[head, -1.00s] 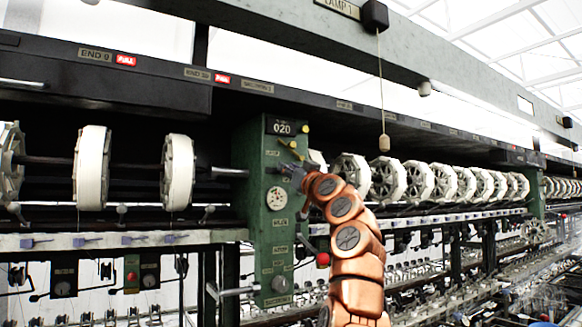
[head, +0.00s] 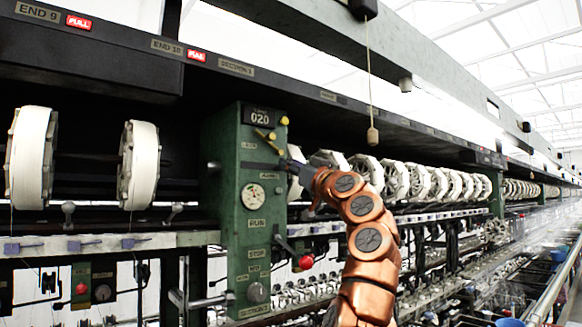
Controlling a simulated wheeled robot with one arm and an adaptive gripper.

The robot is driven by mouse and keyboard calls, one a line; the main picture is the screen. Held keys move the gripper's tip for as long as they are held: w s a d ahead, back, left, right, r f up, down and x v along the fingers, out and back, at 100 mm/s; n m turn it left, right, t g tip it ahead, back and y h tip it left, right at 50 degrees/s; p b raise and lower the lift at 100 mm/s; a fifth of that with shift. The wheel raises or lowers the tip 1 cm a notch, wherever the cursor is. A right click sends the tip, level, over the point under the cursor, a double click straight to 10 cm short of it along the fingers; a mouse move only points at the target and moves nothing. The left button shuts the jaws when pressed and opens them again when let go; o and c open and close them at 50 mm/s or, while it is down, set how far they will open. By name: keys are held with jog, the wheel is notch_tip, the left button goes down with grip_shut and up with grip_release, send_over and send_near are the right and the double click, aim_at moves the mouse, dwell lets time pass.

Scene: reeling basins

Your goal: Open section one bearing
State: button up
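My gripper (head: 283,166) is at the post's right edge, just below and right of this lever. Its fingers are small and dark here, so I cannot tell whether they are open or touch anything. Left of the post, a shaft carries white reels (head: 140,165). No part is clearly readable as the bearing.
A round gauge (head: 253,196) and a knob (head: 256,293) are on the post. A red ball knob (head: 306,261) sits right of it, close to my arm. A pull cord (head: 372,135) hangs behind my arm. More reels (head: 395,180) run right. An open aisle lies far right.

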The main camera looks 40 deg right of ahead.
jog(key=o, duration=0.3)
jog(key=shift+a, duration=0.1)
jog(key=shift+s, duration=0.15)
jog(key=v, duration=1.1)
jog(key=shift+s+f, duration=0.25)
dwell(0.7)
